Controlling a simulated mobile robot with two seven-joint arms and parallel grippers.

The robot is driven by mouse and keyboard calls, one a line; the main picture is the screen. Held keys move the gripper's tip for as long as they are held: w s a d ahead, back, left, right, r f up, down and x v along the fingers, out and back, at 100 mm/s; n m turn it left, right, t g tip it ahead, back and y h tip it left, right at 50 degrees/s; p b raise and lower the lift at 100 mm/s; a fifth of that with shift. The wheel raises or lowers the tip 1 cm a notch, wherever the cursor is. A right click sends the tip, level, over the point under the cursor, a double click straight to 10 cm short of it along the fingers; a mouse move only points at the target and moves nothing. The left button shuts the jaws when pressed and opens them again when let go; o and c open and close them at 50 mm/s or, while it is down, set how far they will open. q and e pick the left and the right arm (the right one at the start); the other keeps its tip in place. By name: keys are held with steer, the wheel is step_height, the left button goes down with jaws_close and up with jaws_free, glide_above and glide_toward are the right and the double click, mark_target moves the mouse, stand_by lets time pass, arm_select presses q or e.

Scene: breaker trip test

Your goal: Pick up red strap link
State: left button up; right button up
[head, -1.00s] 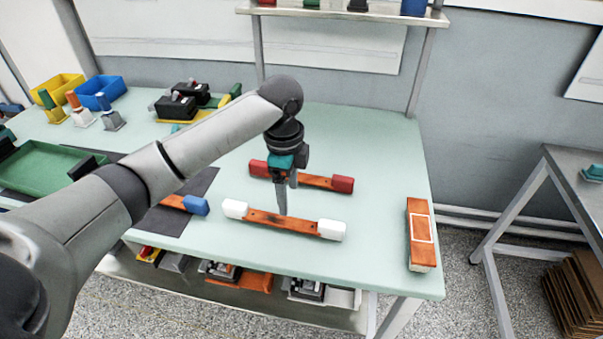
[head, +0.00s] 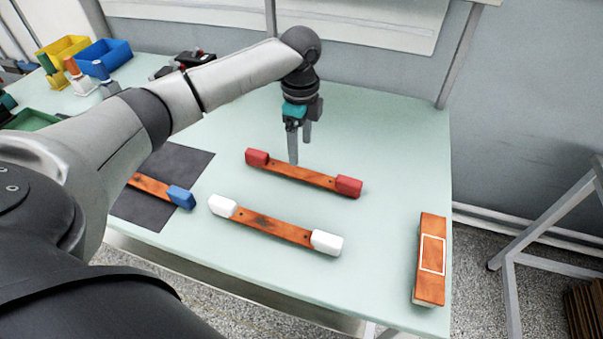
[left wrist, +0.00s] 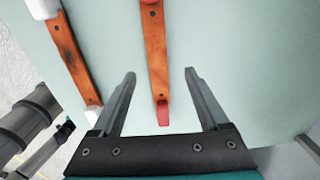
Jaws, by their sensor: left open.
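The red strap link (head: 303,174) is an orange-brown bar with a red block at each end, lying flat on the pale green table. My left gripper (head: 300,150) is open and empty, pointing down over the bar's far side, left of its middle. In the left wrist view the strap link (left wrist: 155,50) runs away between the spread fingers of the left gripper (left wrist: 160,92), with one red end block near the palm. The fingers do not touch it as far as I can see. My right gripper is not in view.
A white-ended strap link (head: 270,227) lies parallel in front. A blue-ended link (head: 152,186) lies on a dark mat (head: 178,160) at left. An orange block with a white outline (head: 431,258) is at the right edge. The table behind the red link is clear.

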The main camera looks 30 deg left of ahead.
mark_target(301, 172)
arm_select(q)
steer(key=shift+f, duration=1.2)
steer(key=f, duration=0.2)
steer(key=f+b, duration=0.1)
steer(key=f, duration=0.2)
steer(key=shift+s+d, duration=0.2)
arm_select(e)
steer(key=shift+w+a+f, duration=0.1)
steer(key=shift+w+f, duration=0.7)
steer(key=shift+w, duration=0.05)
arm_select(q)
jaws_close()
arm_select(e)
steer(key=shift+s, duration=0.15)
arm_select(q)
steer(key=shift+r, duration=0.1)
